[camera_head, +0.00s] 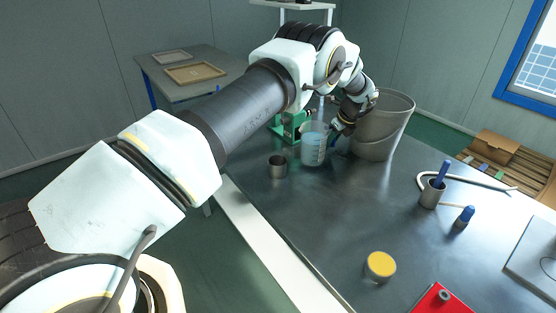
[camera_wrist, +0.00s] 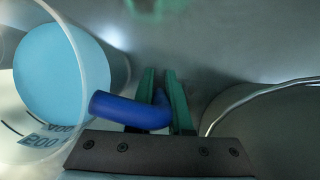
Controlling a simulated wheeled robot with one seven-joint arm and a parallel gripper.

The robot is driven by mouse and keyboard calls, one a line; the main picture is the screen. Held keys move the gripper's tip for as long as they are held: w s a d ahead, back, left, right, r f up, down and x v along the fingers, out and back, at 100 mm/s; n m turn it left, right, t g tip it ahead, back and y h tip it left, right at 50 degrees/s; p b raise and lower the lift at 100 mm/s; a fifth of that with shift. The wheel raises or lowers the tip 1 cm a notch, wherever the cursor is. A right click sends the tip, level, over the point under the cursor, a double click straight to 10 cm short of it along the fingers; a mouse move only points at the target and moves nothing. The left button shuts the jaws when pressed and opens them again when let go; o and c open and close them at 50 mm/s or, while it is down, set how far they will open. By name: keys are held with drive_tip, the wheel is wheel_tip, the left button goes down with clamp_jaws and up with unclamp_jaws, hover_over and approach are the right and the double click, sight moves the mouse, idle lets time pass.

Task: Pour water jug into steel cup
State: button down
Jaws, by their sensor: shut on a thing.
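The water jug (camera_head: 313,148) is a clear beaker-like vessel with printed marks and pale blue water. It appears upright at the far left of the dark table. My gripper (camera_head: 336,136) is at its right side. In the wrist view, the green fingers of my gripper (camera_wrist: 161,92) are shut on the jug's blue handle (camera_wrist: 120,109), and the jug (camera_wrist: 95,75) fills the left side. The steel cup (camera_head: 277,167) is a small grey metal cup, upright near the table's left edge, just left of the jug and apart from it. I cannot tell whether the jug touches the table.
A large grey bucket (camera_head: 385,128) stands close to the right of my gripper. A green device (camera_head: 290,127) is behind the jug. The table's middle (camera_head: 330,210) is clear.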

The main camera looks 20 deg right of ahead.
sight(321, 128)
drive_tip(key=shift+a+r+h+p, duration=0.25)
drive_tip(key=shift+r+h+p, duration=0.25)
drive_tip(key=shift+r+p, duration=0.35)
drive_tip(key=shift+a+r+n+h, duration=0.3)
drive_tip(key=shift+a+r+h, duration=0.05)
drive_tip(key=shift+r+h, duration=0.5)
drive_tip(key=shift+a+r+h+b, duration=0.6)
drive_tip(key=shift+r+h+b, duration=0.05)
drive_tip(key=shift+h+b, duration=0.3)
drive_tip(key=shift+r+n, duration=0.2)
drive_tip(key=shift+n, duration=0.1)
drive_tip(key=shift+a+r+t+h+b, duration=0.3)
drive_tip(key=shift+a+r+h+b, duration=0.45)
drive_tip(key=shift+a+h, duration=0.35)
drive_tip(key=shift+a+r+n+h+b, duration=0.15)
drive_tip(key=shift+r+n+h+b, duration=0.2)
drive_tip(key=shift+h, duration=0.25)
idle(2.4)
